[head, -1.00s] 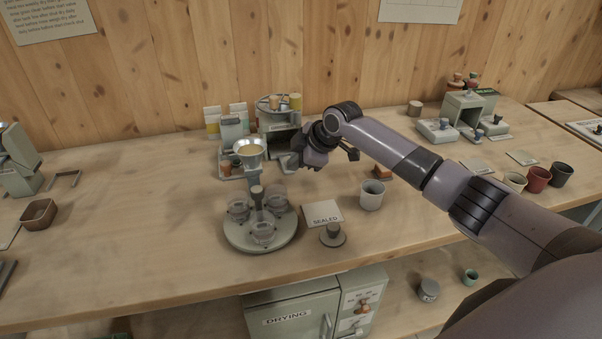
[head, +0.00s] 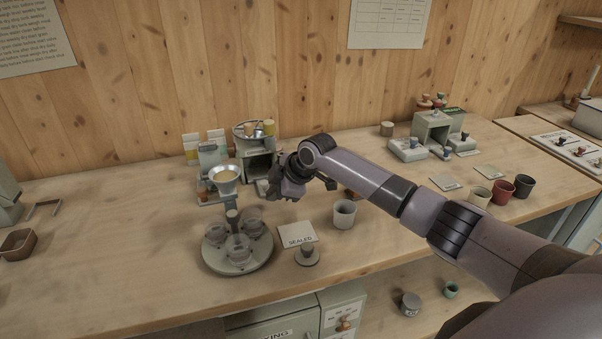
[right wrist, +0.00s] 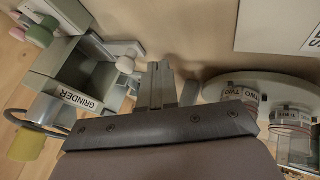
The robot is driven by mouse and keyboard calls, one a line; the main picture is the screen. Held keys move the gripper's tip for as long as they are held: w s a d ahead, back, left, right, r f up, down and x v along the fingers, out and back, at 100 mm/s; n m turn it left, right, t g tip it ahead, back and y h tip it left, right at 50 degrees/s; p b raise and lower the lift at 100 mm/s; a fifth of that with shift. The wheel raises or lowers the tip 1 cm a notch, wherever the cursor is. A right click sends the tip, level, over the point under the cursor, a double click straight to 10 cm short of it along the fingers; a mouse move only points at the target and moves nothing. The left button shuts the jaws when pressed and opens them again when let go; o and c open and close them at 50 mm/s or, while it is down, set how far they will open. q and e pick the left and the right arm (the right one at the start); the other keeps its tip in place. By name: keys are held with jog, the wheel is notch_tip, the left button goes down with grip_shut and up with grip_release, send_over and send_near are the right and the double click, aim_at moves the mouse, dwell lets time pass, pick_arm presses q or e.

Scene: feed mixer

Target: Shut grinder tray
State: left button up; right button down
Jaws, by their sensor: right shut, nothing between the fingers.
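The grinder is a grey box-shaped machine (head: 256,143) at the back of the bench, left of my right arm. The right wrist view shows its body and GRINDER label (right wrist: 80,98) close up at the left, with a hollow opening. I cannot clearly make out the tray or how far it is out; my gripper hides part of the front in the head view. My right gripper (head: 272,188) is shut and empty, beside the grinder's front right. Its fingertips (right wrist: 162,80) show close to the grinder in the right wrist view. My left gripper is not in view.
A round stand with several clear jars (head: 240,262) stands in front. A metal funnel bowl (head: 224,175) is left of the grinder. A SEALED card (head: 297,234), a knobbed disc (head: 306,255) and a whitish cup (head: 344,214) lie nearby. The bench's left middle is clear.

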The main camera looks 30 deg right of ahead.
jog(key=v, duration=1)
jog(key=shift+s+b, duration=0.25)
jog(key=shift+b, duration=0.1)
jog(key=shift+s, duration=0.1)
